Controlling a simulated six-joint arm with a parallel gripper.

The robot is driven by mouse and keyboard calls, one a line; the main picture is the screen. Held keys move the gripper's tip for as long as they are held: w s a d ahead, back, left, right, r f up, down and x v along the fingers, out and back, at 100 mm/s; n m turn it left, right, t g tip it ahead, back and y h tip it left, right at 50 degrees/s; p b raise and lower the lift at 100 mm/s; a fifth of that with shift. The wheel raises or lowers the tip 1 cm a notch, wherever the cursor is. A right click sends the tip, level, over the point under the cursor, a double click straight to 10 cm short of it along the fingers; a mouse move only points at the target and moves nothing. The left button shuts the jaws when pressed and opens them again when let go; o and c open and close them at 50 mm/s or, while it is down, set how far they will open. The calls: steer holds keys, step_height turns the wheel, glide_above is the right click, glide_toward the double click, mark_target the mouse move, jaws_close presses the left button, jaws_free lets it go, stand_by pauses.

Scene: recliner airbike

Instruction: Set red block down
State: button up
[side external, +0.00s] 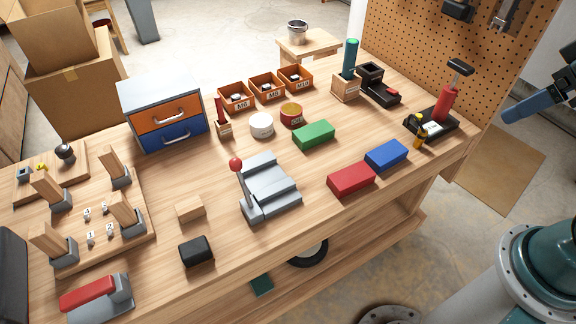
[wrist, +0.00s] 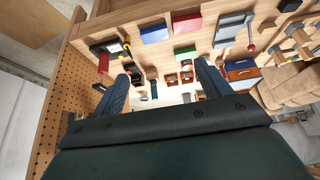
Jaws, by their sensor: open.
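The red block (side external: 351,179) lies flat on the wooden workbench near its front edge, just left of the blue block (side external: 386,155). It also shows near the top of the wrist view (wrist: 187,23). My gripper (wrist: 161,70) has its two blue fingers spread wide with nothing held between them. In the side view only part of it shows, at the right edge, off the end of the bench and well away from the red block. A green block (side external: 314,135) lies farther back on the bench.
A grey fixture with a red-knobbed lever (side external: 268,188) stands left of the red block. Behind are small orange bins (side external: 236,97), a drawer cabinet (side external: 163,113) and a pegboard (side external: 460,60). A black tray with a red tool (side external: 432,124) sits at the right end. Bare wood lies between the blocks.

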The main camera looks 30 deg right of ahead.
steer(key=shift+w, duration=0.1)
stand_by(0.3)
steer(key=w+a+f+n+g+y, duration=0.25)
steer(key=w+f+n, duration=0.25)
steer(key=w+n, duration=0.55)
steer(key=w+a+f+n+g+y, duration=0.1)
steer(key=w+f+n+g+y, duration=0.1)
steer(key=w+f+n, duration=0.5)
steer(key=w+f+g, duration=0.1)
steer(key=w+f, duration=0.2)
steer(key=f, duration=0.4)
steer(key=shift+w+a, duration=0.25)
steer(key=shift+w, duration=0.1)
steer(key=shift+f, duration=0.15)
glide_above(361, 171)
steer(key=shift+f, duration=3.85)
steer(key=shift+f, duration=0.1)
